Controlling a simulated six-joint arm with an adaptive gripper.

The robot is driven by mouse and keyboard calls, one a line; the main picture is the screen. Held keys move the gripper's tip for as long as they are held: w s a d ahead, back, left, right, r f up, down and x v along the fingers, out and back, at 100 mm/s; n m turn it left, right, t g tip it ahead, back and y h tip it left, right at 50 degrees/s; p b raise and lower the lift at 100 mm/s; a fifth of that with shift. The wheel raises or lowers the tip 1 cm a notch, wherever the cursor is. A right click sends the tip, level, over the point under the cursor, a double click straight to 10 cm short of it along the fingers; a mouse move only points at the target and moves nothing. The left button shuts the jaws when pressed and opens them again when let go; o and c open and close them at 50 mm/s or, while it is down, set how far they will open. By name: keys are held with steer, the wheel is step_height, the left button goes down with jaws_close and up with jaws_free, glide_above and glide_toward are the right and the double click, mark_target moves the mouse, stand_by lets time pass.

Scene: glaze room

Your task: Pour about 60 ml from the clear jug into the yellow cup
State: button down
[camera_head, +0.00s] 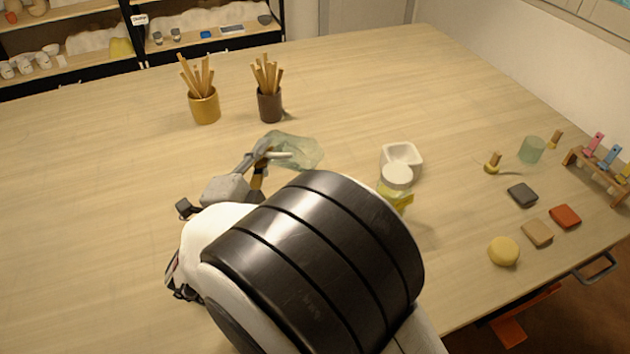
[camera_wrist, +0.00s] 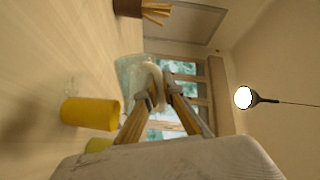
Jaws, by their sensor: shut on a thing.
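The clear jug (camera_head: 303,150) is pale, greenish and see-through, left of the middle in the head view. My gripper (camera_head: 262,158) is shut on its pale handle. The wrist view shows the jug (camera_wrist: 128,72) beyond my gripper's fingers (camera_wrist: 158,92), with the handle between them. I cannot tell its liquid level or whether its base touches the table. The yellow cup (camera_wrist: 92,113) stands apart from the jug in the wrist view. In the head view, a yellow part (camera_head: 402,201) shows beside my arm, which hides the rest.
A white round top (camera_head: 397,174) and a white square dish (camera_head: 402,153) sit close by the yellow part. Two pots of sticks, ochre (camera_head: 204,107) and brown (camera_head: 270,105), stand behind the jug. Small blocks, a greenish glass (camera_head: 531,149) and a rack (camera_head: 598,176) occupy the right. The left table is clear.

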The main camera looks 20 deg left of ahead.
steer(key=shift+s+d+r, duration=0.1)
steer(key=shift+d+r, duration=0.1)
steer(key=shift+d, duration=0.1)
stand_by(0.6)
steer(key=shift+a+r+m+t, duration=0.15)
steer(key=shift+m+t, duration=0.15)
steer(key=shift+m, duration=0.1)
steer(key=shift+r, duration=0.15)
stand_by(0.7)
steer(key=shift+w+a+f+n, duration=0.25)
steer(key=shift+a+f+n, duration=0.35)
steer(key=shift+a, duration=0.2)
steer(key=shift+w+a+f+n+g+h, duration=0.15)
steer(key=shift+f+n+g+h, duration=0.15)
steer(key=shift+f+n+g, duration=0.15)
steer(key=shift+w+a+n+g+h, duration=0.1)
steer(key=shift+a+n+g+h, duration=0.25)
steer(key=shift+n, duration=0.5)
steer(key=shift+f+n, duration=0.25)
steer(key=shift+n, duration=0.05)
